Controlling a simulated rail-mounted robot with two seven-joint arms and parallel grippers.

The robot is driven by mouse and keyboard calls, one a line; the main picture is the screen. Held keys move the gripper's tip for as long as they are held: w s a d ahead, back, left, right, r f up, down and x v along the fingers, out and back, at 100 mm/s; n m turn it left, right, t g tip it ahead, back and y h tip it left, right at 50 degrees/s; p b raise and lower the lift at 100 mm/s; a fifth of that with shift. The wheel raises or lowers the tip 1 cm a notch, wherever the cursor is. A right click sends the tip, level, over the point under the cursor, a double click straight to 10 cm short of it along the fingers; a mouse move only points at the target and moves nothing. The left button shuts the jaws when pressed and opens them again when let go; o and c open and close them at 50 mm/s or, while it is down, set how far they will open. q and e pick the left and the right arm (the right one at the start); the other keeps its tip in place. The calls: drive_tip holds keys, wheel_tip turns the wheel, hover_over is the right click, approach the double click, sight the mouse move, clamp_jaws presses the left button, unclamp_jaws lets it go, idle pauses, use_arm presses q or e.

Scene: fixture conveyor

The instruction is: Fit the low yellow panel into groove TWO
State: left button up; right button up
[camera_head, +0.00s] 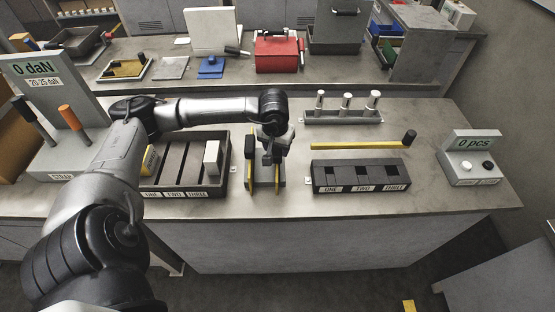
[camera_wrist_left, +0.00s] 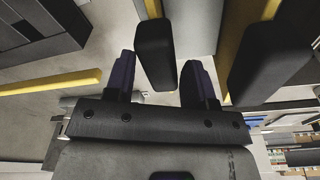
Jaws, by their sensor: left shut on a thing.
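The low yellow panel (camera_head: 281,181) stands in a grey rack (camera_head: 265,184) near the middle of the table. My left gripper (camera_head: 272,158) is shut on its black top grip, which the wrist view shows between the fingers (camera_wrist_left: 160,80). The gripper hides the panel's upper part in the head view. A taller yellow panel (camera_head: 250,165) with a black grip stands beside it in the same rack. The grooved black tray (camera_head: 177,190), labelled ONE, TWO, THREE, lies left of the rack. Groove TWO (camera_head: 176,160) looks empty. My right gripper is not in view.
A white block (camera_head: 211,158) stands at groove THREE and a yellow piece (camera_head: 150,158) at the tray's left side. A black socket block (camera_head: 361,177), a yellow bar (camera_head: 355,146) and a peg stand (camera_head: 343,115) are to the right. The table front is clear.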

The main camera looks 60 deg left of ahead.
use_arm(q)
drive_tip(key=shift+r, duration=0.25)
drive_tip(key=shift+d+r+p, duration=0.1)
drive_tip(key=shift+r+p, duration=0.4)
drive_tip(key=shift+r, duration=0.15)
drive_tip(key=shift+r+p, duration=0.45)
drive_tip(key=shift+r, duration=0.55)
clamp_jaws()
drive_tip(key=shift+r+p, duration=0.45)
drive_tip(key=shift+r, duration=0.2)
